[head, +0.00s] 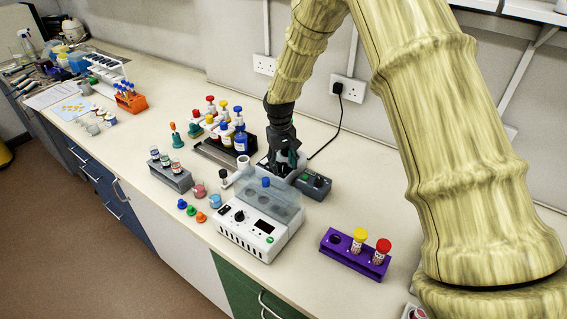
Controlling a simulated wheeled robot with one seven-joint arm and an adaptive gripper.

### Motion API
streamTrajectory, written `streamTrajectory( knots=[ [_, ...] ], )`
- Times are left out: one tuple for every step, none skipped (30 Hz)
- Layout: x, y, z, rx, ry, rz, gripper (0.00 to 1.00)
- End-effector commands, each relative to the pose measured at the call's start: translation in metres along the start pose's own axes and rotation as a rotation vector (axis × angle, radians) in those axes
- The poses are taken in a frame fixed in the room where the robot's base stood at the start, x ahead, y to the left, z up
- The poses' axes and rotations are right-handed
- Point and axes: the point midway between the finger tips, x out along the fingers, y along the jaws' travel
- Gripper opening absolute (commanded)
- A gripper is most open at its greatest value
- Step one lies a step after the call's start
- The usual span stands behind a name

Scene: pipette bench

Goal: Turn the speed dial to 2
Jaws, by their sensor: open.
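My gripper (283,166) points down, dark and open, behind the white device with the clear lid (262,222). A black dial (239,216) sits on that device's sloped front, left of a dark display (263,226) and a green button (270,239). I cannot tell which knob is the speed dial, and the dial marks are too small to read.
A rack of coloured-cap bottles (225,133) stands left of my gripper. A purple rack (354,256) with yellow- and red-capped tubes is at the right front. A grey vial rack (170,172) and small coloured caps (191,210) are at left. A black cable (335,130) hangs from a wall socket.

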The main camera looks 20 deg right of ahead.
Motion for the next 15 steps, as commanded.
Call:
streamTrajectory(
  knots=[
    [-0.003,0.0,-0.001,0.0,0.001,0.0,0.48],
    [-0.005,0.0,-0.001,0.0,0.001,0.0,0.48],
    [-0.009,0.0,-0.001,0.0,0.002,0.0,0.48],
    [-0.013,0.0,-0.001,0.0,0.003,0.0,0.48],
    [-0.018,0.0,-0.001,0.0,0.003,0.0,0.48],
    [-0.024,0.0,-0.001,0.0,0.004,0.0,0.48],
    [-0.029,0.0,-0.001,0.0,0.003,0.0,0.48],
    [-0.035,0.0,-0.001,-0.001,0.003,0.0,0.48],
    [-0.042,0.0,-0.002,-0.001,0.004,0.0,0.48],
    [-0.048,0.0,-0.002,-0.001,0.004,0.0,0.48],
    [-0.054,0.0,-0.001,-0.001,0.003,0.0,0.48],
    [-0.061,0.0,-0.001,-0.001,0.003,0.0,0.48],
    [-0.067,0.0,-0.002,-0.001,0.004,0.0,0.48],
    [-0.072,0.0,-0.002,-0.001,0.003,0.0,0.48],
    [-0.079,0.0,-0.001,-0.001,0.002,0.0,0.48]
  ],
)
